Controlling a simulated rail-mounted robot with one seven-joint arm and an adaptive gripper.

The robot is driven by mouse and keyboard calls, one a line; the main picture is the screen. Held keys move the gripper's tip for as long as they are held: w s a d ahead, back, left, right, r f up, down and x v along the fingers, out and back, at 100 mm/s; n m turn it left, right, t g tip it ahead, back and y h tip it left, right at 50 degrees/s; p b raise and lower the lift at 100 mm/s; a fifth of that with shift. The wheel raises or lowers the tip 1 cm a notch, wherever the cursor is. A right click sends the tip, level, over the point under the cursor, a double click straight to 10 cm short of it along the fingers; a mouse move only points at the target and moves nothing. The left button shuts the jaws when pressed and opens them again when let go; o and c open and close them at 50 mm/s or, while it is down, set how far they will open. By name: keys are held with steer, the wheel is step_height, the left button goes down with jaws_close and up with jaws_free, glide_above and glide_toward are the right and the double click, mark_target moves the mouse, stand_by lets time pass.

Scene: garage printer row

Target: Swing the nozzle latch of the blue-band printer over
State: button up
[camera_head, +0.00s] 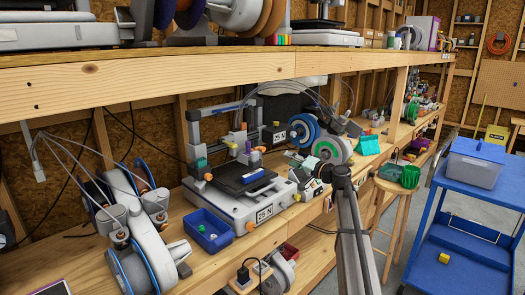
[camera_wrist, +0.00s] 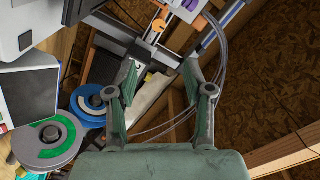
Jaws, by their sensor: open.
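The printer (camera_head: 238,205) with a "25 N" label stands on the middle of the bench in the head view. It has a dark bed and a grey frame with a blue strip (camera_head: 228,107) on its top bar. Its print head (camera_head: 240,141) carries small orange and purple parts; I cannot make out which is the nozzle latch. In the wrist view a blue strip (camera_wrist: 208,41), an orange knob (camera_wrist: 158,25) and a purple part (camera_wrist: 191,4) show beyond the fingers. My gripper (camera_wrist: 161,68) is open and empty, apart from these parts.
A blue bin (camera_head: 207,231) with small pieces sits at the bench front. A blue spool (camera_head: 303,131) and a green-ringed spool (camera_head: 326,150) stand right of the printer. A shelf (camera_head: 150,72) runs overhead. A stool and a blue cart (camera_head: 470,180) stand to the right.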

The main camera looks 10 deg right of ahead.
mark_target(264, 150)
steer(key=p+x, duration=0.4)
steer(key=x, duration=1.1)
steer(key=shift+x, duration=0.8)
steer(key=shift+f, duration=0.1)
